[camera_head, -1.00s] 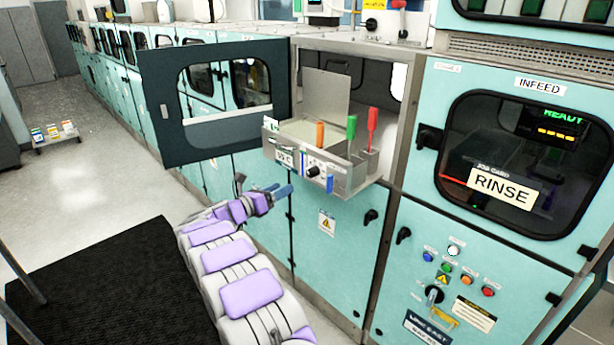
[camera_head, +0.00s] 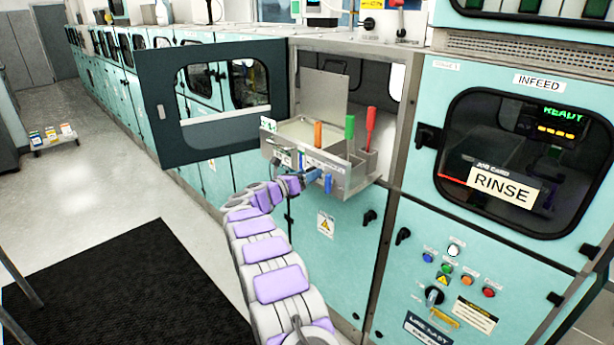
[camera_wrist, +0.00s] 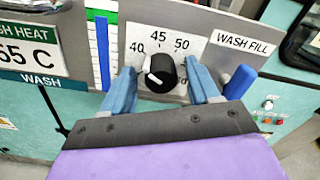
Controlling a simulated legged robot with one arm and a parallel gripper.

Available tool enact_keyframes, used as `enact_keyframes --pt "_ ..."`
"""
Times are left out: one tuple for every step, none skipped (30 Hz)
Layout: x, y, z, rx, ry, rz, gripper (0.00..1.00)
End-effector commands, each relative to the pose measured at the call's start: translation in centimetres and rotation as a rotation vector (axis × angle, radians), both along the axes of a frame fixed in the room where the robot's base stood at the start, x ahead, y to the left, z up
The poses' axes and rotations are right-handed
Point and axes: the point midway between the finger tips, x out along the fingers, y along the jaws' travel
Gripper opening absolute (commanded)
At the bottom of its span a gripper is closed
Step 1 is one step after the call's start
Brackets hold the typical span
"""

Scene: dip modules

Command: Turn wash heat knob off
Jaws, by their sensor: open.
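The wash heat knob (camera_wrist: 160,73) is a black round knob with a white pointer, on a white dial marked 40, 45 and 50 in the wrist view. Its pointer is toward the lower left. My gripper (camera_wrist: 163,88) is open, with one blue finger on each side of the knob. I cannot tell whether the fingers touch it. In the head view my gripper (camera_head: 312,176) is at the front panel of the wash tray (camera_head: 345,182) and hides the knob. A sign reading "HEAT" and "55 C" (camera_wrist: 28,52) is left of the dial.
A blue lever (camera_wrist: 240,80) stands right of the knob under a "WASH FILL" label (camera_wrist: 242,43). Orange (camera_head: 318,134), green (camera_head: 350,128) and red (camera_head: 370,125) handles rise from the tray. An open dark door (camera_head: 160,112) is on the left.

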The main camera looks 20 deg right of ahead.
Motion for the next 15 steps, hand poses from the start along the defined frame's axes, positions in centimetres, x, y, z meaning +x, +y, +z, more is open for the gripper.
enact_keyframes --pt "0.0 0.01 -0.01 0.0 0.0 0.0 0.61" --pt "0.0 0.01 -0.01 0.0 0.0 0.0 0.61" --pt "0.0 0.02 0.0 0.0 0.0 0.0 0.61" --pt "0.0 0.02 0.0 0.0 0.0 0.0 0.59" --pt "0.0 0.03 0.01 0.0 0.0 0.0 0.56" --pt "0.0 0.03 0.0 0.0 0.0 0.0 0.52" --pt "0.0 0.03 0.01 0.0 0.0 0.0 0.49" --pt "0.0 0.04 -0.01 0.0 0.0 0.0 0.47" --pt "0.0 0.04 -0.01 0.0 0.0 0.0 0.43" --pt "0.0 0.04 -0.01 0.0 0.0 0.0 0.4" --pt "0.0 0.04 -0.01 0.0 0.0 0.0 0.37" --pt "0.01 0.05 0.0 0.0 0.0 0.0 0.33" --pt "0.01 0.05 -0.01 0.0 0.0 0.001 0.3" --pt "0.02 0.06 -0.01 0.0 0.0 0.001 0.27" --pt "0.03 0.06 -0.02 0.0 0.0 0.001 0.23"
